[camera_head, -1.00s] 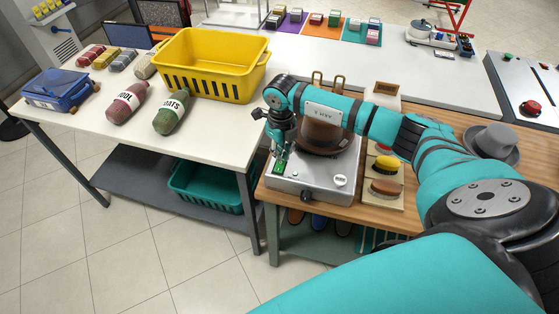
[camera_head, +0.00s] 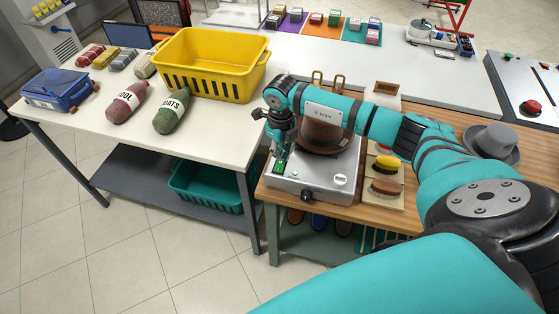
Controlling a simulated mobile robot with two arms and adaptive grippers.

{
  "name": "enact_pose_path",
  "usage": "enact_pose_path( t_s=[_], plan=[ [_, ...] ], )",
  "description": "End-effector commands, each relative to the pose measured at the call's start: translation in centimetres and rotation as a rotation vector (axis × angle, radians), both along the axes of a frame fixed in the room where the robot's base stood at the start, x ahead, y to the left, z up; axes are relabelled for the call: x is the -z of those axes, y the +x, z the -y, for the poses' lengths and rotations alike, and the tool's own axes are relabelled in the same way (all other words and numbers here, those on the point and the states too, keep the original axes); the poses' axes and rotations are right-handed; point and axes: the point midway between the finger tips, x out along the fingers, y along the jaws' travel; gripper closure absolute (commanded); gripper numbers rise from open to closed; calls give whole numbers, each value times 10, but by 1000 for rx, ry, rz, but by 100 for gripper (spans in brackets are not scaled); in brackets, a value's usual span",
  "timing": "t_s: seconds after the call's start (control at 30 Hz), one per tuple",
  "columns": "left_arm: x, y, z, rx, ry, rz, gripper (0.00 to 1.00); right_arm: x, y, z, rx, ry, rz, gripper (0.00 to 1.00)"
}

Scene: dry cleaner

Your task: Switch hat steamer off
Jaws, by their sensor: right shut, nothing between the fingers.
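The hat steamer (camera_head: 318,184) is a silver box on the wooden bench, with a brown hat (camera_head: 322,137) on top, partly behind my right arm. A green rocker switch (camera_head: 279,167) sits at the left of its top face, with a small green light just right of it. My left gripper is not in view.
Brushes (camera_head: 386,188) lie right of the steamer. A grey hat (camera_head: 494,142) sits farther right.

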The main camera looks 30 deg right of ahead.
Motion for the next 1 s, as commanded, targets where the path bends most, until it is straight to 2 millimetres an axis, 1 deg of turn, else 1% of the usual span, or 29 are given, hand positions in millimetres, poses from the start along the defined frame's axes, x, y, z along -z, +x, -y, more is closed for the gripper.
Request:
enact_pose_path(
  t_s=[1.0],
  plan=[
    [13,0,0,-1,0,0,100,16,0,0,0,0,0,100]
  ],
)
